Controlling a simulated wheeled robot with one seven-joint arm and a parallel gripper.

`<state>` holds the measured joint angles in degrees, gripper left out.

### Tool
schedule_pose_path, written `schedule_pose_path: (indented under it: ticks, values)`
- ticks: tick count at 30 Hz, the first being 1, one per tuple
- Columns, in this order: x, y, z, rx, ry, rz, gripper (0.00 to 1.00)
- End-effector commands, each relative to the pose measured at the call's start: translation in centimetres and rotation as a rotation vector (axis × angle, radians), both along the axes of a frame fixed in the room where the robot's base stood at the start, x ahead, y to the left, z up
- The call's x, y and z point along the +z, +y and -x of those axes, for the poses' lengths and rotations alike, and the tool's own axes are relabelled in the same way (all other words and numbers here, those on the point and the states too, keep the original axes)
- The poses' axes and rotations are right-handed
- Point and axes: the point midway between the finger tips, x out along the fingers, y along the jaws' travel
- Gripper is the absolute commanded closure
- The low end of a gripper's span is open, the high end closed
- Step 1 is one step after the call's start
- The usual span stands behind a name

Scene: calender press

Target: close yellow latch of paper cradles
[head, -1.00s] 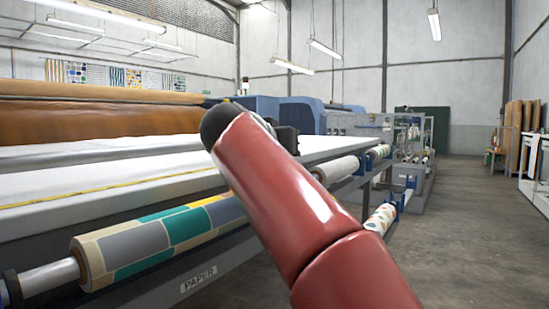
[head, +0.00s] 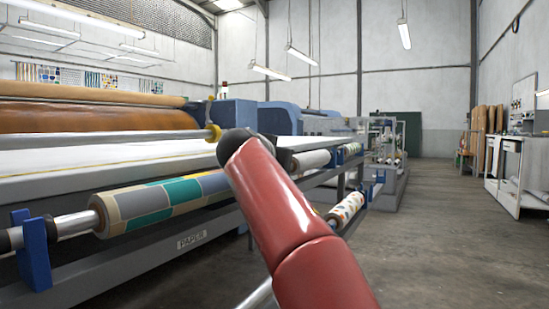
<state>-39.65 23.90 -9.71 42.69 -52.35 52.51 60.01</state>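The patterned paper roll (head: 165,204) lies along the front of the machine, above the rail marked PAPER (head: 190,240). Its shaft (head: 72,225) passes at a blue cradle bracket (head: 35,250) at the lower left. I cannot make out a yellow latch on this bracket, nor whether one is open or shut. My red arm crosses the middle of the view and hides part of the machine front. My gripper cannot be made out beyond the arm's dark joint.
The concrete floor (head: 420,240) at right is open. A white bench (head: 505,180) stands at the right wall.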

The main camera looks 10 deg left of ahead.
Motion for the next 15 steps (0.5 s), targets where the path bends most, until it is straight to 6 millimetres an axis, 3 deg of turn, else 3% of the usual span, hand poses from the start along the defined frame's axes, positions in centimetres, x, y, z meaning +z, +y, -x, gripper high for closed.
schedule_pose_path:
  ticks: [1, 15]
  values:
    - [-1.46, 0.76, -0.43, 0.007, 0.024, 0.004, 1.00]
    - [-2.07, 0.99, -0.99, 0.011, 0.030, 0.005, 1.00]
